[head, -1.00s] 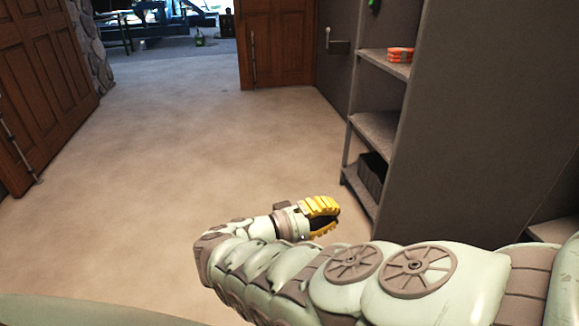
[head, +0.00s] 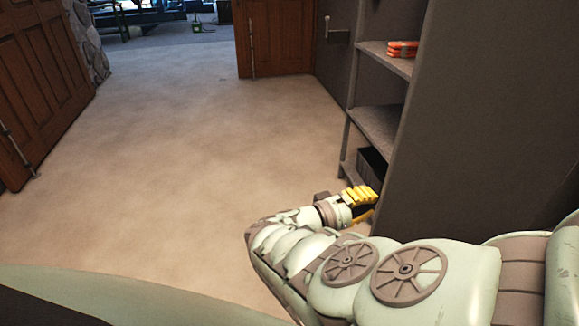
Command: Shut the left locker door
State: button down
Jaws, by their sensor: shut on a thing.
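A tall dark grey locker panel (head: 480,120) fills the right side of the head view; it appears to be the left locker door, standing open with its near-vertical edge toward the left. My gripper (head: 364,205), with yellow fingers, is low at this edge. Its fingers are shut on the panel's edge, as far as I can tell; the fingertips are partly hidden. A grey panel with a light handle (head: 327,26) stands farther back, beyond the shelves.
Open grey shelves (head: 375,122) lie left of the panel, with orange items (head: 403,48) on top and a dark box (head: 371,162) low down. Wooden doors (head: 45,75) stand at left and back. The carpet (head: 180,140) is clear.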

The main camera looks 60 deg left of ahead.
jog(key=shift+s+d+p, duration=0.45)
jog(key=shift+s+d, duration=0.1)
jog(key=shift+d, duration=0.3)
jog(key=shift+s+d, duration=0.1)
jog(key=shift+d, duration=0.05)
